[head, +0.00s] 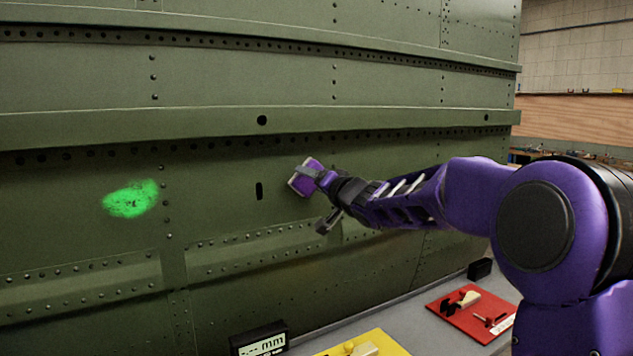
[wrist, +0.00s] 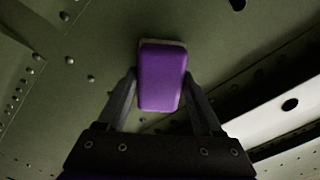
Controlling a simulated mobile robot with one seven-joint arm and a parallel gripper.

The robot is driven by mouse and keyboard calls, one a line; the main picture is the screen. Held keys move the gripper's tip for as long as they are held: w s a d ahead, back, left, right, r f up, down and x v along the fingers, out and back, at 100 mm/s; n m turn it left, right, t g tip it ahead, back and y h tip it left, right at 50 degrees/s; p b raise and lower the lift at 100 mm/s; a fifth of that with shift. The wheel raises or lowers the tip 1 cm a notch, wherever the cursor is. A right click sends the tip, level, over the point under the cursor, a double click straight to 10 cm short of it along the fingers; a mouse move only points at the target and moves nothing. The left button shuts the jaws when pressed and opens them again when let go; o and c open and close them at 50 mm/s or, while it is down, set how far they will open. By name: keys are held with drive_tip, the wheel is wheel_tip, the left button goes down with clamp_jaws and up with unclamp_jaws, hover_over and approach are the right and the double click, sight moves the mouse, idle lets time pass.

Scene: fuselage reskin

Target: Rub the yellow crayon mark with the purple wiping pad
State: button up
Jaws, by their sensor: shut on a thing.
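The purple wiping pad (head: 304,181) is held between the fingers of my gripper (head: 322,181), close to the green fuselage panel. In the wrist view the pad (wrist: 162,78) sits between the two dark fingers, with a pale edge at its far end. I cannot tell whether the pad touches the panel. A bright green smeared mark (head: 131,199) with dark specks lies on the panel, well to the left of my gripper. No yellow crayon mark shows on the panel. The green mark is not in the wrist view.
The riveted panel (head: 220,215) has raised ribs and a dark slot (head: 259,191) between the pad and the mark. Below, a grey bench (head: 405,318) carries a red tray (head: 452,326), a yellow tray (head: 395,345) and a black "mm" display (head: 258,340).

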drive_tip(key=shift+a, duration=0.1)
drive_tip(key=p+v, duration=0.1)
drive_tip(key=v, duration=0.5)
idle(0.4)
drive_tip(key=shift+p, duration=0.3)
drive_tip(key=shift+p+v, duration=0.55)
drive_tip(key=shift+v, duration=0.95)
